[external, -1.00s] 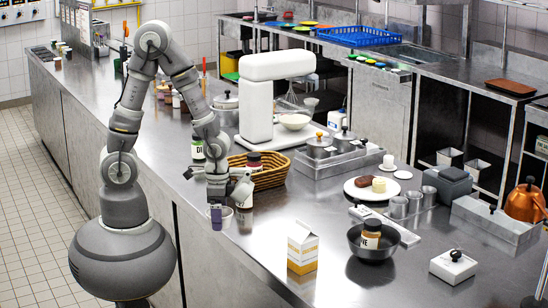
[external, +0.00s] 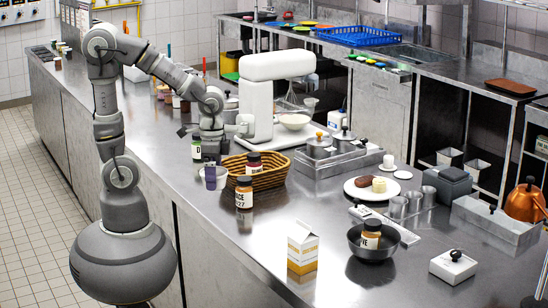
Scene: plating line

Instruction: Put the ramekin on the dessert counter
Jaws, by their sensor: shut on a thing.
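My gripper (external: 214,172) is shut on the ramekin (external: 218,183), a small whitish cup partly covered by a purple-tipped finger. I hold it by the near-left side of the wicker basket, apparently above the steel counter (external: 215,225); the exact height is hard to tell. No surface is visibly marked as the dessert counter, so I cannot tell which one it is.
A labelled jar (external: 244,193) stands right of the ramekin, before the wicker basket (external: 270,178). A carton (external: 302,248) and a dark bowl (external: 372,254) stand nearer front right. The counter's front-left strip is clear.

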